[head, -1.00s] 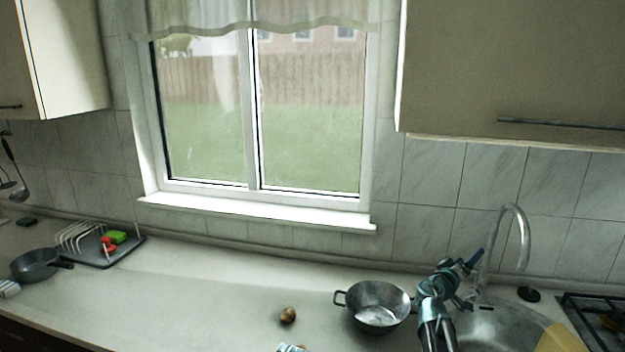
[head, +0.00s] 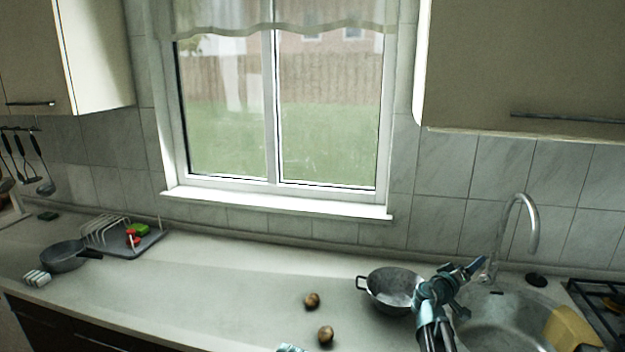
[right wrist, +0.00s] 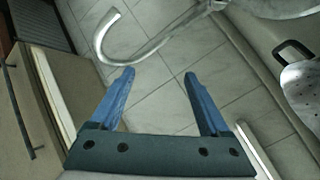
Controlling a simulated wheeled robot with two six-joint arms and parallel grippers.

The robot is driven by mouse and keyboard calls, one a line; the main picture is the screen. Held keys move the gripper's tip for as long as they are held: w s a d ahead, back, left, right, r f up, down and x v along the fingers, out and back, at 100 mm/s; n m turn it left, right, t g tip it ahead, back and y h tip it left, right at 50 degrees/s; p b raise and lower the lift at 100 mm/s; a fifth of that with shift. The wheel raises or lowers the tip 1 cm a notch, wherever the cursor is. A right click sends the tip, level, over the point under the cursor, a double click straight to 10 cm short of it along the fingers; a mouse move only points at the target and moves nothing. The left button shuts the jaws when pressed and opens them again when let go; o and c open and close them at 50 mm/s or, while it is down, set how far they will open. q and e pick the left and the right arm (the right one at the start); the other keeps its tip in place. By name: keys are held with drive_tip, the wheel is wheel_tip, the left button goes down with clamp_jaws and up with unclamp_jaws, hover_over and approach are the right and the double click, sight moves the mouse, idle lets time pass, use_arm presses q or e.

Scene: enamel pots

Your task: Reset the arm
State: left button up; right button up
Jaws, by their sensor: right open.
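My right gripper (head: 478,264) is raised in front of the sink and tap, with its arm coming up from the bottom edge. In the right wrist view its two blue fingers (right wrist: 160,75) are spread apart with nothing between them. A small teal piece, which looks like part of my left arm, shows at the bottom edge of the head view; its jaws cannot be made out. A grey two-handled pot (head: 392,290) stands on the counter just left of my right gripper, partly hidden by it.
Two brown round items (head: 312,300) (head: 325,334) lie on the counter (head: 215,290). A pan (head: 63,257) and a dish rack (head: 125,240) stand at the left. The tap (head: 530,225) rises over the sink (head: 500,318), with the stove (head: 600,300) at right. The middle counter is mostly clear.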

drive_tip(key=s+a+f+m+g+y, duration=0.1)
drive_tip(key=s+a+f+g+y, duration=0.2)
drive_tip(key=s+a+f, duration=0.3)
drive_tip(key=s+a+f+m+g+y, duration=0.1)
drive_tip(key=s+a+f+g+y, duration=0.15)
drive_tip(key=s+f, duration=0.5)
drive_tip(key=s+a+f+n+g+y, duration=0.1)
drive_tip(key=s+a+f+g+y, duration=0.2)
drive_tip(key=s+a, duration=0.45)
drive_tip(key=s+a+f+n+g+y, duration=0.2)
drive_tip(key=s+a+f+y, duration=0.25)
drive_tip(key=a, duration=0.65)
drive_tip(key=s+a+f+n+h+b, duration=0.1)
drive_tip(key=s+a+f+n+b, duration=0.3)
drive_tip(key=f+b, duration=0.7)
drive_tip(key=s+a+f+m+b, duration=0.1)
drive_tip(key=s+a+f+b, duration=0.1)
drive_tip(key=a+f+b, duration=0.65)
wheel_tip(320, 180, up, 16)
drive_tip(key=d+p, duration=0.2)
drive_tip(key=p, duration=1.3)
drive_tip(key=shift+w+g, duration=0.25)
drive_tip(key=shift+g, duration=0.1)
